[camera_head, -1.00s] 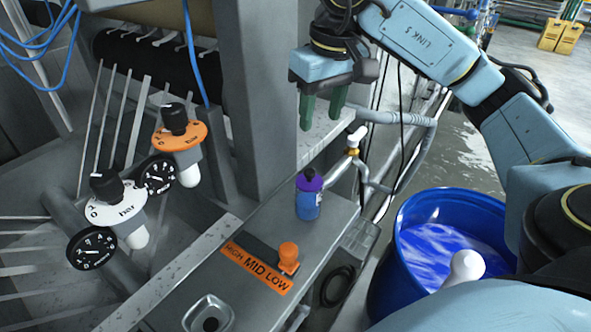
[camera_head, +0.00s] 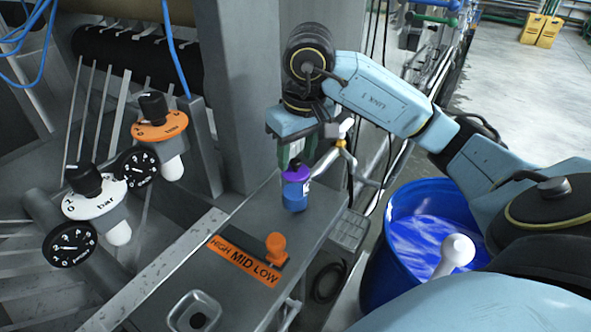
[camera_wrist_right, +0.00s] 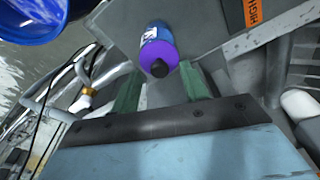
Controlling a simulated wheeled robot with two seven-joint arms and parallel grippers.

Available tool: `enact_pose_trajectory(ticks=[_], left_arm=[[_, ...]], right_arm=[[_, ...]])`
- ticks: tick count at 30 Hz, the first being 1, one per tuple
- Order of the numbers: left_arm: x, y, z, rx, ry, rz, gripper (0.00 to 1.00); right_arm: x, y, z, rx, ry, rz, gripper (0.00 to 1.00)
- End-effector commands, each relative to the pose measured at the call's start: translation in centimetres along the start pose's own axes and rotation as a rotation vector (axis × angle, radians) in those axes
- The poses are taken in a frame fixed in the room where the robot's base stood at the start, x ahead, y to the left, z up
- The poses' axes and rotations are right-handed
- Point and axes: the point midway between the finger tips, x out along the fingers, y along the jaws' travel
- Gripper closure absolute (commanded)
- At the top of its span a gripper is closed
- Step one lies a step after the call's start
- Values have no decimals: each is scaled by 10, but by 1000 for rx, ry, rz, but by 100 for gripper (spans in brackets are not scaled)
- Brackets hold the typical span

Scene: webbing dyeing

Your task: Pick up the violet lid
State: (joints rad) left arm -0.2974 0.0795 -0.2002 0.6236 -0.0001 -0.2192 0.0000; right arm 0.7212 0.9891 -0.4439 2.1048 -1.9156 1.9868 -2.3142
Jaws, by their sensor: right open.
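The violet lid (camera_head: 298,186) tops a blue bottle (camera_head: 295,197) that stands upright on the grey metal ledge. In the right wrist view the lid (camera_wrist_right: 158,66) shows with its dark tip toward the gripper, and the bottle (camera_wrist_right: 157,37) behind it. My right gripper (camera_head: 292,156) is just above and behind the bottle in the head view. Its two green fingers (camera_wrist_right: 158,88) are open, one on each side of the lid in the right wrist view. I cannot tell whether they touch it. My left gripper is not in view.
An orange selector knob (camera_head: 276,247) with a HIGH MID LOW label (camera_head: 244,262) sits on the ledge in front of the bottle. A blue barrel (camera_head: 384,262) stands to the right. Two gauges with regulators (camera_head: 97,193) are at left. A pipe with a valve (camera_head: 343,150) is close beside the gripper.

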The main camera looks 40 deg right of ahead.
Motion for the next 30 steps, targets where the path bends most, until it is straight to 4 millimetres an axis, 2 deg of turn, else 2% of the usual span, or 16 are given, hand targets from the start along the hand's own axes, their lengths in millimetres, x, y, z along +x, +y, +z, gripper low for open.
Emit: enact_pose_trajectory(ticks=[3,11,21,30], left_arm=[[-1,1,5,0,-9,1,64],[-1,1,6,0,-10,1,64],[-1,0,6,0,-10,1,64],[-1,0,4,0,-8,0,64]], right_arm=[[9,0,0,0,0,-1,55],[10,0,0,0,2,0,56],[10,0,0,0,1,0,100],[8,0,0,0,2,0,100]])
